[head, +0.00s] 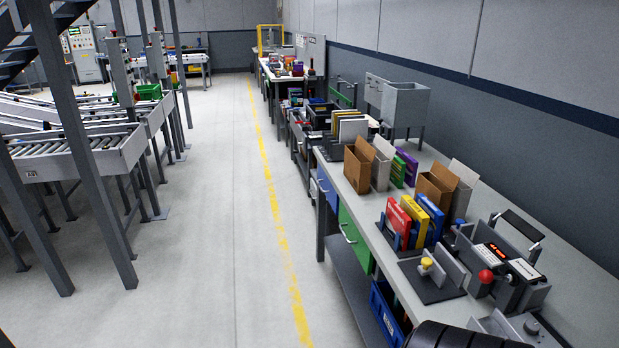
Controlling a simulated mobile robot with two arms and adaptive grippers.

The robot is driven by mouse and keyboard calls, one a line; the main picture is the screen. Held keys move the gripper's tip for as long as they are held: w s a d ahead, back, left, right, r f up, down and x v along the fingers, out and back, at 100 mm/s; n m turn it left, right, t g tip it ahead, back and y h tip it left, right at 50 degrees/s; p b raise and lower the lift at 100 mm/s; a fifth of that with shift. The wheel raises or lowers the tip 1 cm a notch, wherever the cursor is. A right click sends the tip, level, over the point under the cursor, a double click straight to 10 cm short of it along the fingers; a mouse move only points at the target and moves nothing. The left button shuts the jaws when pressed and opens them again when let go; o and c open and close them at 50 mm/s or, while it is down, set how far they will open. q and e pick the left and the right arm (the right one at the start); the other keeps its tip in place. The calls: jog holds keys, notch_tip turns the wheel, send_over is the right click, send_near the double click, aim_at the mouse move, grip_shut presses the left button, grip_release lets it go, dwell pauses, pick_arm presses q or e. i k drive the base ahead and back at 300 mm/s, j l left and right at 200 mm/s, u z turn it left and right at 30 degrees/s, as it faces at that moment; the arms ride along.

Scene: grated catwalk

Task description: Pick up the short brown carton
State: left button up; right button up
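Two open brown cartons stand upright on the long grey workbench (390,262) at the right. The nearer one (431,190) looks like the shorter; its flap is raised and its lower part is partly hidden by the upright books or boxes in front. The farther brown carton (356,170) looks taller and also has a raised flap. A pale grey carton stands beside each brown one, one near (463,196) and one far (381,170).
Red, yellow and blue upright items (412,220) stand before the nearer cartons. A grey fixture (436,275) and a control box with a red knob (500,268) occupy the near bench. A clear floor aisle with a yellow line (270,195) separates the bench from roller conveyors (75,148).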

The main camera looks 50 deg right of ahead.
aim_at(438, 192)
jog(key=z, duration=3.15)
jog(key=i+j+z, duration=0.15)
jog(key=j+z, duration=1.25)
